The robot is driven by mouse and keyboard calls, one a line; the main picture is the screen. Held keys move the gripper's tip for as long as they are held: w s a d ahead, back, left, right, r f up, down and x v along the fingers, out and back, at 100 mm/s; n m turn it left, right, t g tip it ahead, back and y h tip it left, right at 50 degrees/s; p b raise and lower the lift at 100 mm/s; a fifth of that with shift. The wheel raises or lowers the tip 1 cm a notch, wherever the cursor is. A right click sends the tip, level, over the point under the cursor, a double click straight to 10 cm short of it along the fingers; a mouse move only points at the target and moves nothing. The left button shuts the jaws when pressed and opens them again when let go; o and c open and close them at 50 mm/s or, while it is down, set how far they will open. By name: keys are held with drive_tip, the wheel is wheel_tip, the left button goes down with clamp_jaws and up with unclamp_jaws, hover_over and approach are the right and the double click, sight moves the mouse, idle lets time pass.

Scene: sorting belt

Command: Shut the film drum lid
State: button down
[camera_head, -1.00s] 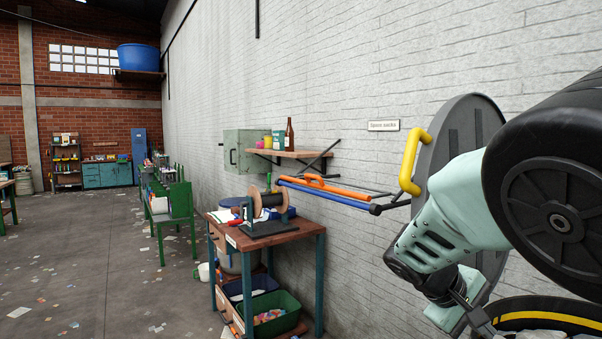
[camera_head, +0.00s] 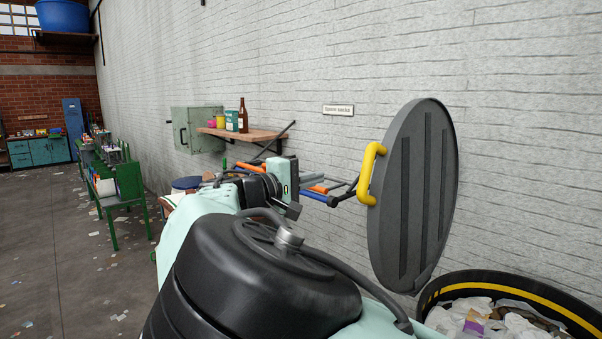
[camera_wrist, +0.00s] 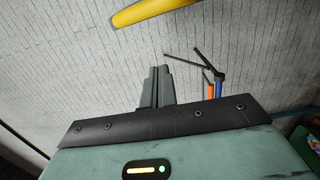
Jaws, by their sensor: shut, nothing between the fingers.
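The film drum lid (camera_head: 432,190) is a dark grey ribbed disc, standing open and nearly upright by the wall in the head view. Its yellow handle (camera_head: 371,174) is on the left face, and a yellow bar, the handle, shows at the top of the wrist view (camera_wrist: 150,10). The drum (camera_head: 576,312), black with a yellow band, is at the lower right with crumpled pale film inside. My gripper is shut and empty; its fingers (camera_wrist: 157,86) show in the wrist view, apart from the handle. In the head view my arm partly hides it, left of the handle.
A wall shelf (camera_head: 245,135) holds a brown bottle (camera_head: 242,116) and small containers. Orange and blue long-handled tools (camera_head: 316,196) hang between my wrist and the lid. A green cabinet (camera_head: 196,128) is on the wall. Open floor (camera_head: 50,250) lies at the left.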

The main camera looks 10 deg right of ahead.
drive_tip(key=d+p, duration=0.4)
drive_tip(key=d, duration=0.3)
drive_tip(key=shift+d, duration=0.35)
drive_tip(key=shift+s, duration=0.1)
